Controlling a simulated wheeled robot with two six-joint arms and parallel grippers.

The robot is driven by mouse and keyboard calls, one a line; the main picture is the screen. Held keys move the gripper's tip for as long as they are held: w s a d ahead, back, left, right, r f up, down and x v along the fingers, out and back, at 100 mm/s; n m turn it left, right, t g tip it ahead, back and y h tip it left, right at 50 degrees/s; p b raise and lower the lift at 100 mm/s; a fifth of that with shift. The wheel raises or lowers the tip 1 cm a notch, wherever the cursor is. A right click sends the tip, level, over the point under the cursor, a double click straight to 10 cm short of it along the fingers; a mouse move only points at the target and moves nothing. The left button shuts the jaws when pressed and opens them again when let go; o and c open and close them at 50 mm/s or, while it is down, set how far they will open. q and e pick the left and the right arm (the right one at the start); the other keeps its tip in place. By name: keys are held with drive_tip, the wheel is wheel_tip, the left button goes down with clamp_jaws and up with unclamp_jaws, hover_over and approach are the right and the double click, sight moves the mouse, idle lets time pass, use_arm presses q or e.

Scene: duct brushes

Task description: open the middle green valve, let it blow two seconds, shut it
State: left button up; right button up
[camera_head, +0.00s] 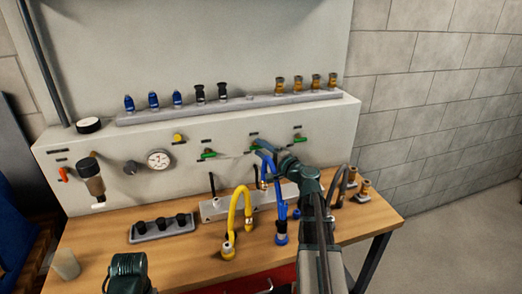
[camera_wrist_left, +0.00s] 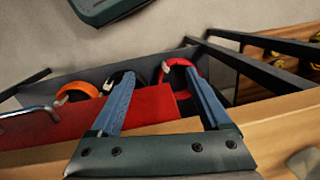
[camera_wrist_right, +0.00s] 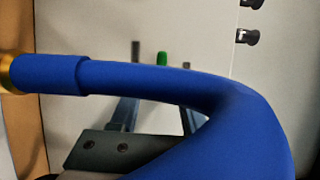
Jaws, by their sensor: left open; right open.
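Three green-handled valves sit in a row on the white panel. The middle green valve (camera_head: 254,149) is partly crowded by a blue hose (camera_head: 268,166) and my right gripper (camera_head: 272,172). My right gripper is open in front of the panel, below that valve. In the right wrist view the blue hose (camera_wrist_right: 150,80) crosses close to the camera and hides much of the fingers. A green handle (camera_wrist_right: 162,58) shows beyond it, apart from the fingers. My left gripper (camera_wrist_left: 160,88) is open and empty, low down over a drawer-like bin.
A yellow hose (camera_head: 237,215) and a black-capped rack (camera_head: 162,228) stand on the wooden bench. A gauge (camera_head: 159,160) is on the panel. Red (camera_wrist_left: 178,64) and orange (camera_wrist_left: 76,90) coiled items lie near my left gripper. The bench front is partly clear.

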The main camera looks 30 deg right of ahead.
drive_tip(key=s+d, duration=0.2)
drive_tip(key=s, duration=1.1)
drive_tip(key=shift+s, duration=0.3)
drive_tip(key=shift+f, duration=0.1)
